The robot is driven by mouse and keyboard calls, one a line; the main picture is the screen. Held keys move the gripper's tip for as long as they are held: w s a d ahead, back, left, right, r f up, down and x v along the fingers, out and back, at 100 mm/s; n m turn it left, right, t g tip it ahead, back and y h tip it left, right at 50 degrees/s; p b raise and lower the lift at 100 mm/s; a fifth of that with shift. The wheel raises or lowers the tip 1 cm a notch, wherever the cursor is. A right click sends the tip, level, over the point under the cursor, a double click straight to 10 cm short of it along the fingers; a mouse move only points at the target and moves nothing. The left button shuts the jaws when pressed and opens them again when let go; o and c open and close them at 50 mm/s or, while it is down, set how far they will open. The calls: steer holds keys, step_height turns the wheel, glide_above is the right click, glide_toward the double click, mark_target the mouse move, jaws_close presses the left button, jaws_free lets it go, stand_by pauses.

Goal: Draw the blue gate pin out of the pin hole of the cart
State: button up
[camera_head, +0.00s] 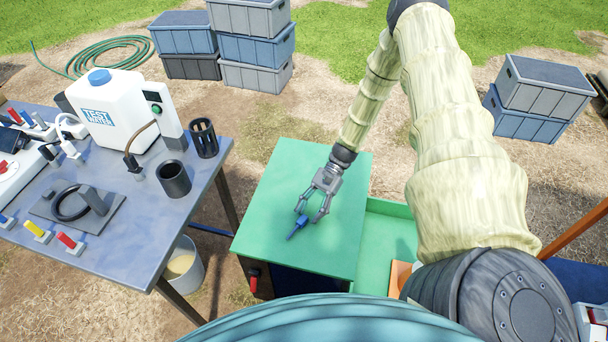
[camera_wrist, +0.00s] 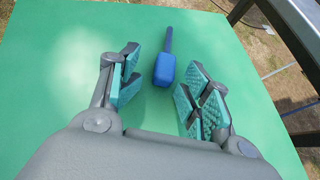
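The blue pin (camera_head: 297,228) shows at the green top of the cart (camera_head: 285,185), with its thick handle towards my gripper and its thin shaft pointing away. I cannot see a pin hole, and cannot tell whether the shaft rests on the top. My gripper (camera_head: 311,213) is open over the cart top, its fingers spread on either side of the handle. In the wrist view my gripper (camera_wrist: 165,86) holds nothing.
A grey table (camera_head: 130,225) with a white water jug (camera_head: 105,125) and black cups stands left of the cart. A red-handled part (camera_head: 253,281) is on the cart's front. A bucket (camera_head: 184,266) is under the table. Crates (camera_head: 256,47) stand behind. The cart top is otherwise clear.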

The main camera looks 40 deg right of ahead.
steer(key=v, duration=0.8)
steer(key=shift+w+d+r, duration=0.15)
steer(key=shift+d+r, duration=0.1)
steer(key=shift+r, duration=0.05)
steer(key=shift+w+d+r, duration=0.15)
steer(key=shift+r, duration=0.3)
steer(key=shift+d, duration=0.1)
steer(key=shift+d+f, duration=0.1)
steer(key=shift+d, duration=0.05)
